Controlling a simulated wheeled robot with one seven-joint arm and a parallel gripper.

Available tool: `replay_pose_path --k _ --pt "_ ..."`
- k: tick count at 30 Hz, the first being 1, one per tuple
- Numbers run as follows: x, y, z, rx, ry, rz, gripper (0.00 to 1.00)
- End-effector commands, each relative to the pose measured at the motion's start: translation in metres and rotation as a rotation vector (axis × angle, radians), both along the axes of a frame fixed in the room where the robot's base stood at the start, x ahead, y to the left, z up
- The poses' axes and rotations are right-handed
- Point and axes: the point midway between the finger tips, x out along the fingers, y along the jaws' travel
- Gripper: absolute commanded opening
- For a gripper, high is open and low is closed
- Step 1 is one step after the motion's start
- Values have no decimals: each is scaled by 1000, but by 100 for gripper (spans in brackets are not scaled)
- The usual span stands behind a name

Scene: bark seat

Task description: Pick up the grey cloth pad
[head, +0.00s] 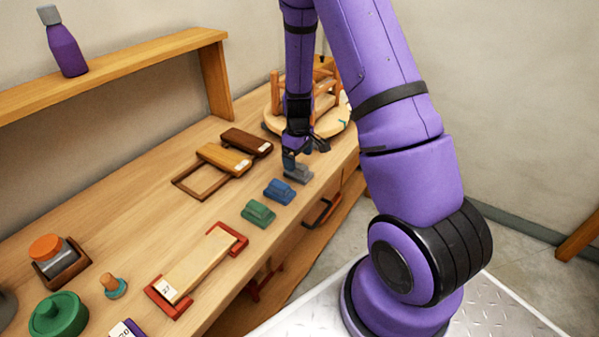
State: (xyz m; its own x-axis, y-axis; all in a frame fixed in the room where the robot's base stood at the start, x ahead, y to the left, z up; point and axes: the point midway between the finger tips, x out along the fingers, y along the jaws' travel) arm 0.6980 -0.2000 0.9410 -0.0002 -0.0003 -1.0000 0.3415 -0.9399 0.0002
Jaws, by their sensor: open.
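The grey cloth pad (300,174) lies on the workbench near its front edge, at the far end of a row of small pads. My gripper (305,152) is open and reaches down from above at the pad. One finger is close to the pad's left part and hides some of it. The other finger is at the upper right. I cannot tell whether a finger touches the pad. Nothing is seen held.
A blue pad (279,191) and a green pad (258,213) lie nearer along the workbench (150,210). Wooden blocks and a frame (196,182) are to the left. A round board with a wooden rack (273,122) stands behind my gripper. A shelf (120,72) runs above.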

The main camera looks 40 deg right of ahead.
Motion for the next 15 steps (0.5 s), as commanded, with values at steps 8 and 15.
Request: replay_pose_path --k 8,15 --pt "-3 0 -26 2 4 -1 88" --pt "-3 0 -52 1 1 -1 88"
